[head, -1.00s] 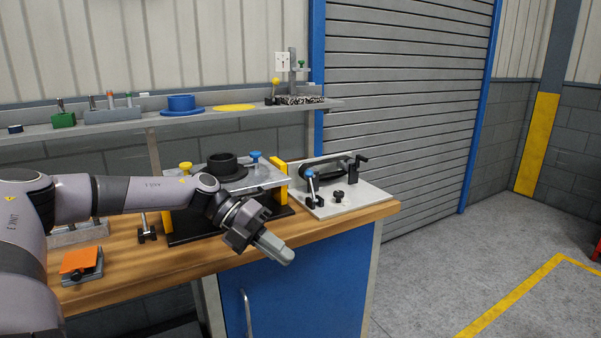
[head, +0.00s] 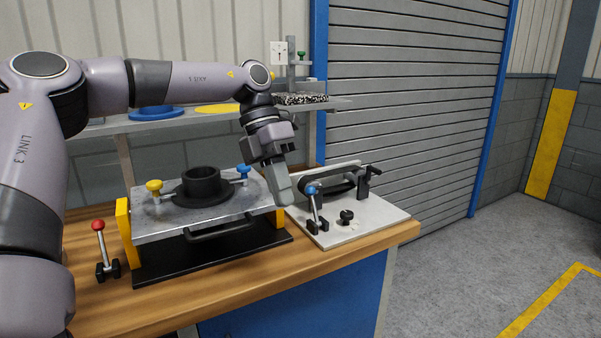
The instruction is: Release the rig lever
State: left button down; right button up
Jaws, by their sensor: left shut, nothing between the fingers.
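My left gripper (head: 284,196) is shut and empty, pointing down near the left edge of the light grey rig board (head: 375,222). The board carries a black belt (head: 338,183) and an upright lever with a blue knob (head: 313,190) on a black base, just right of my fingertips in the picture. I cannot tell whether they touch. A second upright lever with a red knob (head: 98,226) stands on the bench at the left. Which lever is the rig lever does not show. My right gripper is not in view.
A metal plate on yellow supports (head: 163,226) carries a black round part (head: 203,187), a yellow knob (head: 154,187) and a blue knob (head: 243,170). A black knob (head: 346,216) sits on the board. The front strip of the wooden bench (head: 200,292) is clear.

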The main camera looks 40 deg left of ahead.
aim_at(310, 190)
jog(key=i+j, duration=0.65)
jog(key=j, duration=0.3)
